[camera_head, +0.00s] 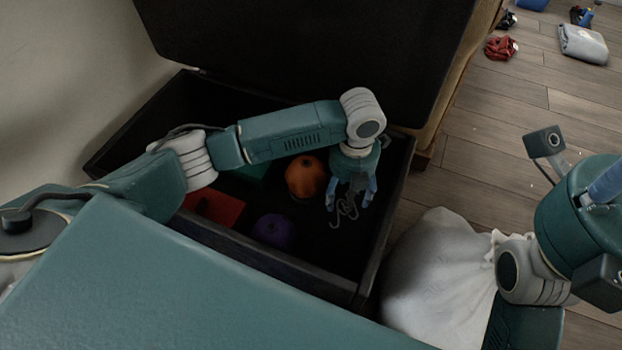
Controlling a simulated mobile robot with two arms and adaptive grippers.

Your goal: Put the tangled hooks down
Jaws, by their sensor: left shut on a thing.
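The tangled hooks (343,211) are small grey curved pieces of metal. My left gripper (350,198) is shut on them, and they hang below its blue fingers, over the right part of a dark open chest (372,257). I cannot tell whether the hooks touch the chest floor. My right arm comes in at the right edge; a blue part of its gripper (607,183) shows, but its fingertips are cut off or hidden.
Inside the chest are an orange round thing (306,177), a purple one (272,230), a red box (215,208) and a green one (247,172). The raised lid (310,45) stands behind. A white sack (435,270) sits right of the chest. Several items lie on the wooden floor.

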